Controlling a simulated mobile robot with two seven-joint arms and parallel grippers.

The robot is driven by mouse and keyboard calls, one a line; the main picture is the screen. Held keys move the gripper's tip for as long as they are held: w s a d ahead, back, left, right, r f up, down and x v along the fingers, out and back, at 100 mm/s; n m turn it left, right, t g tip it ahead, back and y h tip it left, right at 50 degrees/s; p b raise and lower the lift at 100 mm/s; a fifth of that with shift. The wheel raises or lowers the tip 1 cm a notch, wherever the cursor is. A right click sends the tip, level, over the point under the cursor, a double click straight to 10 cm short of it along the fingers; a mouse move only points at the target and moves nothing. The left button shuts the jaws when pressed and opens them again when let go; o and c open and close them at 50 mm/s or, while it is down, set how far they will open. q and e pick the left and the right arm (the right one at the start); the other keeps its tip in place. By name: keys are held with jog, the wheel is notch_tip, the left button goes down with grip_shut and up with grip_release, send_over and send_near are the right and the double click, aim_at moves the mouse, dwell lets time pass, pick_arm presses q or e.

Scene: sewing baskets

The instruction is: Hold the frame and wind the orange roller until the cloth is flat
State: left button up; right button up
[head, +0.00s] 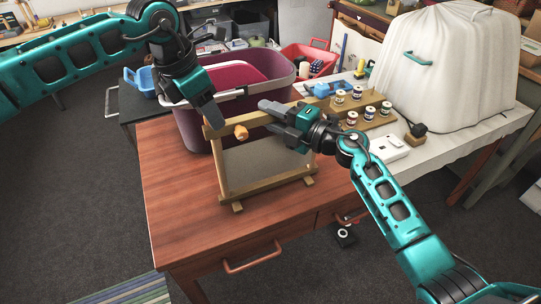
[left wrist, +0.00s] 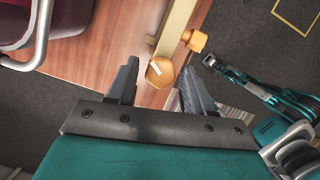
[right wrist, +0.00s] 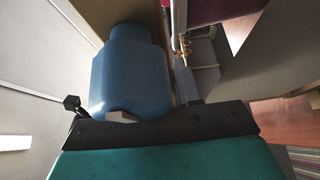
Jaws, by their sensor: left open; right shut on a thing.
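The wooden frame (head: 226,178) stands upright on the table, with a grey cloth (head: 262,160) spanning its opening. Whether the cloth is fully flat is hard to tell. The orange roller (head: 240,132) knob sticks out at the upper left. My left gripper (head: 211,118) is above the frame's upper left corner. In the left wrist view, its jaws are apart and the orange knob (left wrist: 160,73) with a pale mark appears between them; contact is unclear. My right gripper (head: 270,113) is shut on the frame's upper bar, right of the knob; the exact grip is partly hidden.
A purple basket (head: 190,130) stands close behind the frame. A blue shape (right wrist: 130,75) fills the right wrist view's left. The table's front left (head: 175,205) is clear.

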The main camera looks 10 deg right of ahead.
pick_arm(q)
jog(key=shift+r, duration=3)
pick_arm(e)
jog(key=shift+f, duration=0.15)
pick_arm(q)
notch_tip(320, 180, up, 7)
jog(key=v, duration=0.7)
pick_arm(e)
jog(key=o, duration=1)
jog(key=shift+o, duration=0.2)
